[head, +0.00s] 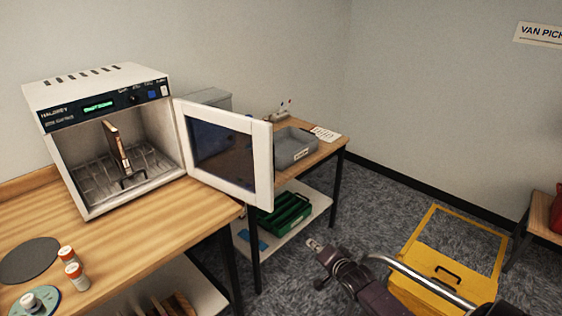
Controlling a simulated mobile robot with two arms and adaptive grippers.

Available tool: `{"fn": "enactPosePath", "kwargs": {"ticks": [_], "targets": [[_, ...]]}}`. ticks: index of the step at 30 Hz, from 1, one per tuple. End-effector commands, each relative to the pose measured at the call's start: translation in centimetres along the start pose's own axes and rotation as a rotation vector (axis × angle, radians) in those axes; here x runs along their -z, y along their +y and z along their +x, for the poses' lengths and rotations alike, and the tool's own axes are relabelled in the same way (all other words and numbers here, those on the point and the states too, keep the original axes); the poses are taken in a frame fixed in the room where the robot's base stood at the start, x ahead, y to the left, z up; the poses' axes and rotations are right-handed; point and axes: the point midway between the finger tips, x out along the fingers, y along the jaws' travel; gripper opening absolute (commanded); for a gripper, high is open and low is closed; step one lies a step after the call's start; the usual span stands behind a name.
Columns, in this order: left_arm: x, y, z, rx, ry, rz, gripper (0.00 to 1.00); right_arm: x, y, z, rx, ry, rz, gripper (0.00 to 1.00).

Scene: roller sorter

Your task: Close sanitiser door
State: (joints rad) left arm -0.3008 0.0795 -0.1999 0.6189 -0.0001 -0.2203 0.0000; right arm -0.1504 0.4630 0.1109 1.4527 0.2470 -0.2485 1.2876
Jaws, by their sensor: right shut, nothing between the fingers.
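The sanitiser (100,88) is a white box with a dark control strip and a lit green display, standing on the wooden bench at the left. Its door (262,160) has a white frame and a dark window. The door stands wide open, swung out from the right side past the bench edge. Inside, a thin brown book (116,148) stands upright on a wire rack (145,163). My right gripper (314,244) is shut and empty, below and to the right of the door, apart from it. My left gripper is out of view.
A second table (325,150) holds a grey bin (292,148). A yellow cart (440,270) stands at the right. Carpet between is clear.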

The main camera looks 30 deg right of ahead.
Motion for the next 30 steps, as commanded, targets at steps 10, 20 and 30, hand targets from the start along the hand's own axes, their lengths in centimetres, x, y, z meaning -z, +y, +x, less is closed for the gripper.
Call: {"fn": "enactPosePath", "kwargs": {"ticks": [10,20,30], "targets": [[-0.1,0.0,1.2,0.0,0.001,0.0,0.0,12.2,-21.6,-5.5,0.421,0.047,0.454,0.0],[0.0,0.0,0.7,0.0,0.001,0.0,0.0,13.5,-24.8,-4.8,0.466,0.035,0.505,0.0],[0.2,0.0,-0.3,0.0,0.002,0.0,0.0,14.3,-27.1,0.2,0.463,0.037,0.502,0.0]]}}
